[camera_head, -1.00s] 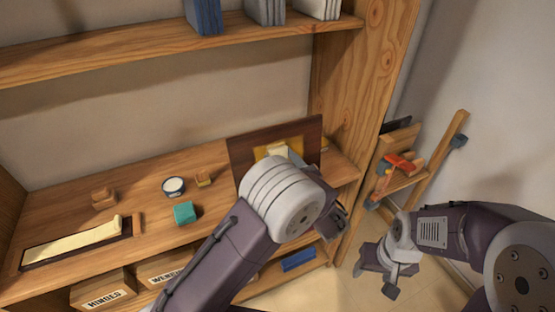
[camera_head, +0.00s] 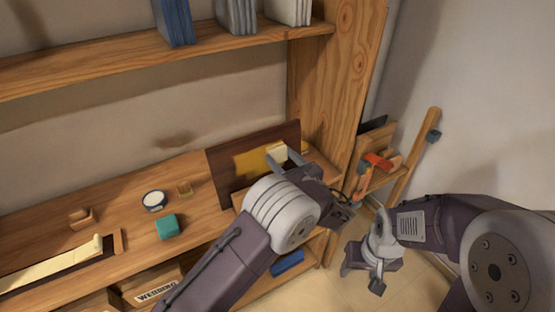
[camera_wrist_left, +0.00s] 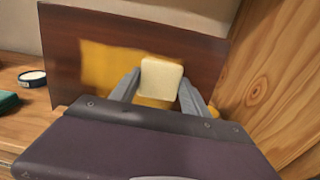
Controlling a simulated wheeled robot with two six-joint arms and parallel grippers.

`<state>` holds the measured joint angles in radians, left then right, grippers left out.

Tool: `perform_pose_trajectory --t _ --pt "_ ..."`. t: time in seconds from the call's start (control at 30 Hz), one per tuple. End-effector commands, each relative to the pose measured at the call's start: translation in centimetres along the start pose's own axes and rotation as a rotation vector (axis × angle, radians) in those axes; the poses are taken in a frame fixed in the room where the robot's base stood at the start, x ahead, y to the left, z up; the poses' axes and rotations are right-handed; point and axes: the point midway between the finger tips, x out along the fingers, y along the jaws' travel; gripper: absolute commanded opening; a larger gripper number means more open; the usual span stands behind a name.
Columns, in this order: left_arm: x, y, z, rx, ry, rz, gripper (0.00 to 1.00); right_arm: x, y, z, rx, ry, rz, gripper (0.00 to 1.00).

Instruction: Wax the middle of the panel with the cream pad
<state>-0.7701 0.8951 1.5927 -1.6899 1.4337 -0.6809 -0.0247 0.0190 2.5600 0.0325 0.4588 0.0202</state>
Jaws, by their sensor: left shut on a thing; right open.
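The dark brown panel (camera_head: 221,175) leans upright at the back of the workbench, with a yellow patch (camera_head: 248,163) across its middle. In the left wrist view the yellow patch (camera_wrist_left: 100,66) shows to the left of and below the pad. The cream pad (camera_wrist_left: 161,78) is held between the fingers of my left gripper (camera_wrist_left: 160,88), in front of the panel. The pad also shows in the head view (camera_head: 277,152). I cannot tell whether it touches the panel. My right gripper (camera_head: 364,272) is open and empty, low at the right, away from the bench.
A small round tin (camera_head: 154,200), a teal block (camera_head: 169,227) and small wooden blocks (camera_head: 82,218) stand on the bench left of the panel. A wooden side post (camera_head: 335,90) rises right of the panel. A rack with an orange-handled tool (camera_head: 377,162) stands further right.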

Motion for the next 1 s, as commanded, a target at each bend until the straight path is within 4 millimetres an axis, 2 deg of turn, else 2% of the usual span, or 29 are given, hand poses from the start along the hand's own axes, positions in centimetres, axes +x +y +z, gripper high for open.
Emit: perform_pose_trajectory --t 0.4,0.7,1.0 --pt "0.0 -3.2 0.1 0.000 -0.001 0.000 0.21 0.0 0.0 0.0 0.000 0.000 0.000 0.58" --pt "-0.2 -3.3 0.1 0.000 0.000 0.000 0.21 0.0 0.0 0.0 0.000 0.000 0.000 0.58" --pt "-3.6 -3.3 0.6 0.000 0.001 -0.002 0.21 -0.8 0.0 -0.1 0.000 0.000 0.000 0.58"
